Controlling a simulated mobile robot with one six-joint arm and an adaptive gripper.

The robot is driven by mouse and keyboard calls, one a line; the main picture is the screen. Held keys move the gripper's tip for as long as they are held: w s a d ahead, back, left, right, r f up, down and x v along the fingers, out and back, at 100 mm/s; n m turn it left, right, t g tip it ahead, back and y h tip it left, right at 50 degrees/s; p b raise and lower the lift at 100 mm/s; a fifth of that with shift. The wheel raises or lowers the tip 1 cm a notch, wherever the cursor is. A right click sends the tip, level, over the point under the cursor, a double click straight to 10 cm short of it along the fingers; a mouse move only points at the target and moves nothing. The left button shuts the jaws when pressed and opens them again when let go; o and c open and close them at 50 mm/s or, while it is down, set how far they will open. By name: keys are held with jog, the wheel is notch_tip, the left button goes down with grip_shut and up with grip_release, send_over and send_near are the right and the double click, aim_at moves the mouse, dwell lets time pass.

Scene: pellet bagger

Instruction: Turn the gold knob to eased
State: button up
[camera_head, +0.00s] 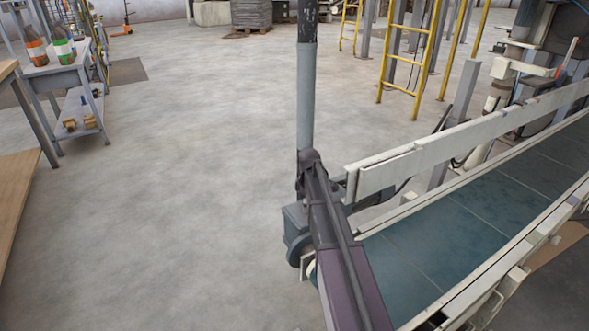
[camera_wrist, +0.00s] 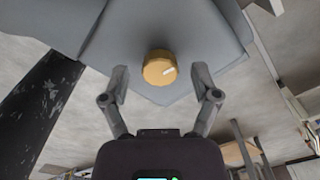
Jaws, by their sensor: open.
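The gold knob (camera_wrist: 160,68) shows in the wrist view, round and gold, with a white pointer mark toward its right side. It sits on a grey housing (camera_wrist: 150,28). My gripper (camera_wrist: 160,82) is open, with one finger on each side of the knob in the picture and a gap to both. I cannot tell how far the fingertips are from the knob in depth. No label for eased can be read. In the head view I cannot make out the knob or my gripper.
In the head view a conveyor (camera_head: 440,228) with a green belt and pale side rails lies at the right. A shelf cart (camera_head: 60,76) with bottles stands at the upper left. Yellow ladders (camera_head: 415,50) stand at the back. The floor (camera_head: 180,180) at the left middle is clear.

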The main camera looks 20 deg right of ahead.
jog(key=m, duration=2.7)
jog(key=shift+m, duration=0.4)
jog(key=m, duration=0.4)
notch_tip(320, 180, up, 14)
jog(key=p, duration=1.4)
jog(key=s+a+r+n+p, duration=0.9)
jog(key=s+r+n+p, duration=0.1)
jog(key=r+p, duration=0.3)
jog(key=shift+s+a+n, duration=0.35)
jog(key=shift+s+n, duration=0.05)
jog(key=shift+s, duration=0.35)
dwell(0.4)
